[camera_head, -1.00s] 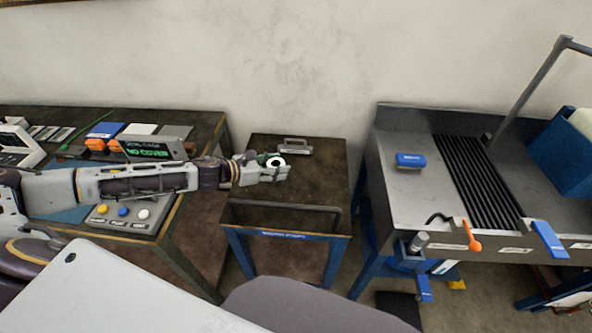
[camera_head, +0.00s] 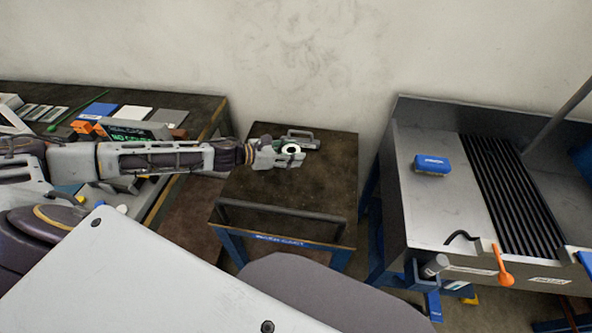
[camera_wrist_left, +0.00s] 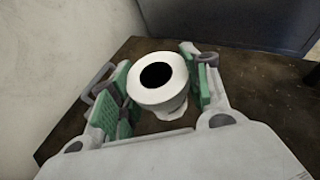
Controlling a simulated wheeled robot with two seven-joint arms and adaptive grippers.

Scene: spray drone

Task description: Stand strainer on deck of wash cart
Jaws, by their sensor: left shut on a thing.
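The strainer (camera_head: 286,149) is a white, cup-like piece with a round dark opening. My left gripper (camera_head: 281,158) is shut on it and holds it over the back part of the small dark-topped cart (camera_head: 270,191). In the left wrist view the strainer (camera_wrist_left: 160,97) sits between the green-padded fingers, opening toward the camera. Its lower end is partly hidden, so I cannot tell whether it touches the deck. The cart has a push bar at its front and a blue label I cannot read surely. My right gripper is not in view.
The cart's front half is clear. A steel basin (camera_head: 427,208) with a blue block (camera_head: 432,164) stands at right, a cluttered bench (camera_head: 205,108) at left. The wall is close behind.

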